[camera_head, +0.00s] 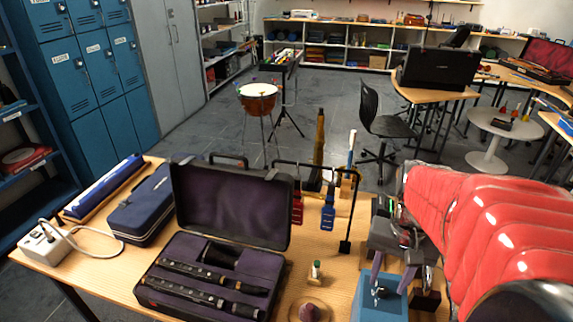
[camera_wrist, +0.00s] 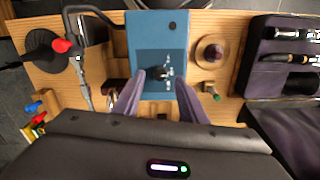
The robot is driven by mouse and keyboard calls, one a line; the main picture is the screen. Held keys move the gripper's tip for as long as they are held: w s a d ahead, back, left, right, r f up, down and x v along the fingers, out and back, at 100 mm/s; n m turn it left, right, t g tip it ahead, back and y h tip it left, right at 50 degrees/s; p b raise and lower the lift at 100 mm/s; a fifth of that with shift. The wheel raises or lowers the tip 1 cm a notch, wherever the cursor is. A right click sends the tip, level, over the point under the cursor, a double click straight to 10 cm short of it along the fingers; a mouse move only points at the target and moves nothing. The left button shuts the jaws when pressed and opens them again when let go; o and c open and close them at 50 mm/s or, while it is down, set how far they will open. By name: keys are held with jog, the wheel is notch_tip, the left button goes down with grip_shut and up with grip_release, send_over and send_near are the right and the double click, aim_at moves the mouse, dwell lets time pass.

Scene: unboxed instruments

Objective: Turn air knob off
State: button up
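A blue box (camera_wrist: 157,30) stands on the wooden table; it also shows in the head view (camera_head: 370,308), at the front edge of the picture. A small black knob (camera_wrist: 162,72) sits on its face with white markings beside it. I cannot read the markings or tell the knob's setting. My gripper (camera_wrist: 161,80) is open, with its two purple fingers apart on either side of the knob. In the head view my gripper (camera_head: 392,278) hangs just over the blue box. I cannot tell whether the fingertips touch the knob or the box.
An open black case (camera_head: 217,290) with a dark clarinet-like instrument lies left of the box. A dark rod stand with hanging tags (camera_head: 328,216) is behind.

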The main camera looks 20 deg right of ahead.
aim_at(383, 292)
jog(key=shift+f, duration=1.5)
grip_shut()
